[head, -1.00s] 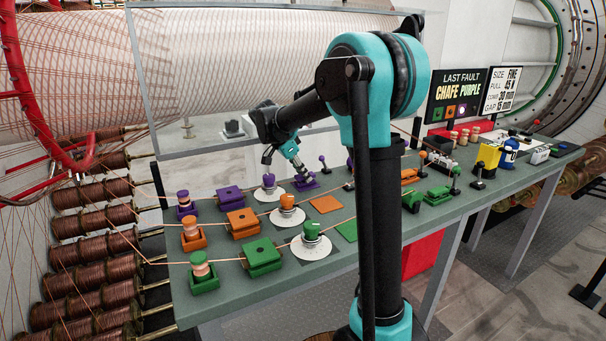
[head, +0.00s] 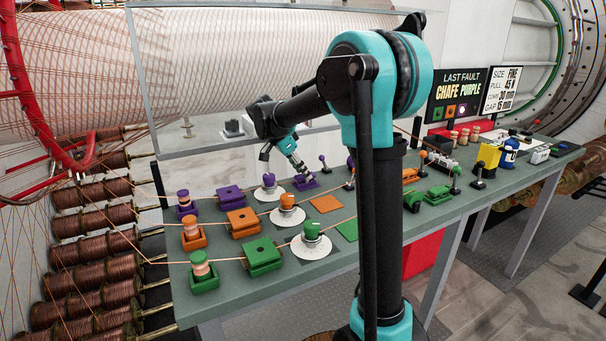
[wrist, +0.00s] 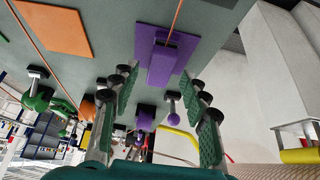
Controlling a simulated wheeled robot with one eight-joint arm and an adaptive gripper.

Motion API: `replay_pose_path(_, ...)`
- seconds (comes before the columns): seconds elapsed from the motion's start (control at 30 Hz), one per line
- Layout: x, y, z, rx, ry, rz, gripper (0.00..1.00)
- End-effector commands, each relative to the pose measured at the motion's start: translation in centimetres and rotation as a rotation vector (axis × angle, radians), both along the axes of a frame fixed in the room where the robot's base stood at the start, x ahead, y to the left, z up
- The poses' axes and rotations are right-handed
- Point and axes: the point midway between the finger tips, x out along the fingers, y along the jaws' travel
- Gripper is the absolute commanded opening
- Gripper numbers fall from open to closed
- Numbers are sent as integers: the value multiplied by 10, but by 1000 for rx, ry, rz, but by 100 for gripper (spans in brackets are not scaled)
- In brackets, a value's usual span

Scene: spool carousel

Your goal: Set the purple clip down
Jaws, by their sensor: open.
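The purple clip (wrist: 164,58) is a small block that lies on a flat purple square (wrist: 150,38) on the bench. A thin copper wire runs to it in the wrist view. My gripper (wrist: 165,108) is open, with its green-padded fingers spread left and right and nothing between the pads. The clip appears beyond the fingertips and apart from them. In the head view my gripper (head: 303,170) is just above the purple clip and square (head: 306,183), and the small gap there is hard to judge.
An orange square (head: 326,204) and a green square (head: 347,229) lie in front. Purple, orange and green blocks and spools stand to the left on the bench (head: 225,288), joined by wires. A purple-knobbed post (wrist: 173,108) stands close to my gripper.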

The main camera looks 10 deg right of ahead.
Motion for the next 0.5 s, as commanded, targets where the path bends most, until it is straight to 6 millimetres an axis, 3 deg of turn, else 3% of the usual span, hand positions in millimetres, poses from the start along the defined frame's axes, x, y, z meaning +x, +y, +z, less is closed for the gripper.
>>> replay_pose_path(0.3, -10, 31, 57, 0, 1, 2, 46)
replay_pose_path(0.5, -14, 45, 82, 0, 0, 1, 46)
